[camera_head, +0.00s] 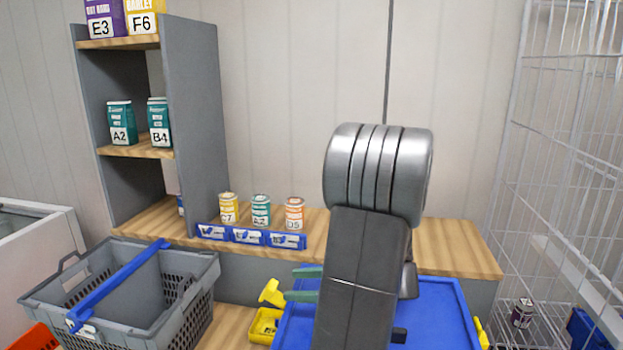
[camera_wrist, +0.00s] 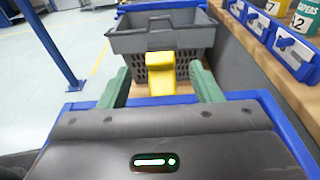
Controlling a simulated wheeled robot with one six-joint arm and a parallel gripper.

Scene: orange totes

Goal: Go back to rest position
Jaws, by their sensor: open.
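My gripper (camera_head: 292,284) shows as two green fingers at the left of my dark arm, over the left part of a blue tray (camera_head: 440,300). In the wrist view the green fingers of my gripper (camera_wrist: 160,68) stand wide apart with nothing held between them. A yellow part (camera_wrist: 161,75) shows in the gap, beyond the fingers. The same yellow part appears to be at the tray's left side in the head view (camera_head: 272,293). My arm hides much of the tray.
A grey basket (camera_head: 190,318) with a blue handle (camera_head: 120,285) stands left. Cans (camera_head: 261,210) stand on a wooden counter (camera_head: 455,250) behind blue label holders (camera_head: 249,236). A shelf (camera_head: 200,120) holds cartons (camera_head: 122,122). A wire rack (camera_head: 570,150) stands right.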

